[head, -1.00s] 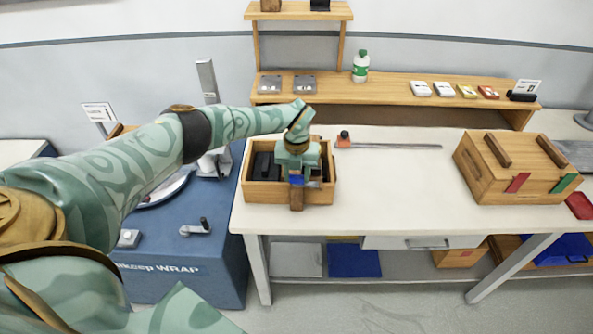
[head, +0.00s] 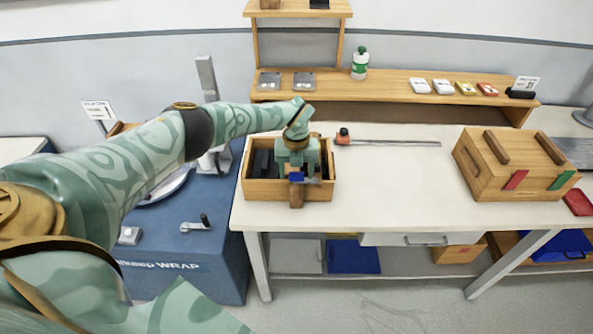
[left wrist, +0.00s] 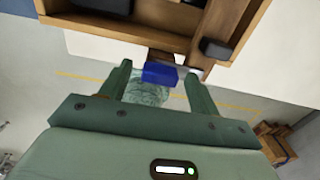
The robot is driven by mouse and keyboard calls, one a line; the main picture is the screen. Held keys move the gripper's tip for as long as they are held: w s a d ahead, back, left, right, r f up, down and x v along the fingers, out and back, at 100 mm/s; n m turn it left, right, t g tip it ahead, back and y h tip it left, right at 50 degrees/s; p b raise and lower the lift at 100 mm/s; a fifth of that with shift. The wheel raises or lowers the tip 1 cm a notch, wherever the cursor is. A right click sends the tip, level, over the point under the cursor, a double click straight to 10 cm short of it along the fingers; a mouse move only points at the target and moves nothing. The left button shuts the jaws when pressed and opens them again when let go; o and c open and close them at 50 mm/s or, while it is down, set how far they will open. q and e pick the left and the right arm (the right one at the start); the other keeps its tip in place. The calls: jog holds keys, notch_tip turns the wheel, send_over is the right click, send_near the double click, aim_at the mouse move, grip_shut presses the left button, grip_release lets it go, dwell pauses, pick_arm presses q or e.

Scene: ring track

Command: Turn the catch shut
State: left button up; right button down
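A wooden open-topped box (head: 251,191) stands at the left end of the white table, with dark items inside. A brown wooden strip (head: 296,196) shows at its front wall. A small blue piece (head: 296,177) is beside the strip; it also shows in the left wrist view (left wrist: 160,74). I cannot tell for certain which of these is the catch. My left gripper (left wrist: 157,74) is at the box front, its fingers apart on either side of the blue piece, with visible gaps. The arm hides part of the box. My right gripper is out of view.
A closed wooden case (head: 480,178) with red and green tabs stands at the table's right. The table (head: 390,195) is clear between box and case. A blue cabinet (head: 205,265) stands left.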

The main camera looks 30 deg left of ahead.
aim_at(297, 173)
pick_arm(q)
notch_tip(297, 173, up, 16)
jog(key=p, duration=0.2)
dwell(0.4)
